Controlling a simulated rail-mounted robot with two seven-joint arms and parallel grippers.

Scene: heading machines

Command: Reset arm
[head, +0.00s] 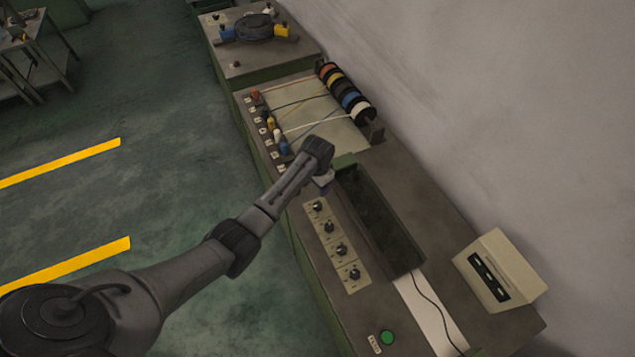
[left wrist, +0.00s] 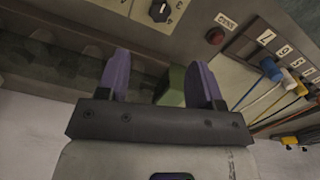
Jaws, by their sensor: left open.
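My left arm comes in from the lower left in the head view, and its gripper (head: 325,182) points down over the bench, beside the dark trough (head: 378,215) and just above the row of knobs. The hand is small there and partly hidden by my wrist. In the left wrist view the two purple fingers of the left gripper (left wrist: 160,78) stand apart. A green block-like part (left wrist: 172,88) shows between and behind them; I cannot tell whether it touches a finger. I see nothing held. My right gripper is in neither view.
The panel with several black knobs (head: 341,250) lies left of the trough. Coloured wire spools (head: 345,90) and a wire board (head: 325,125) are farther back. A beige meter box (head: 500,270) and green button (head: 387,338) are nearer. Open floor lies left; a wall is right.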

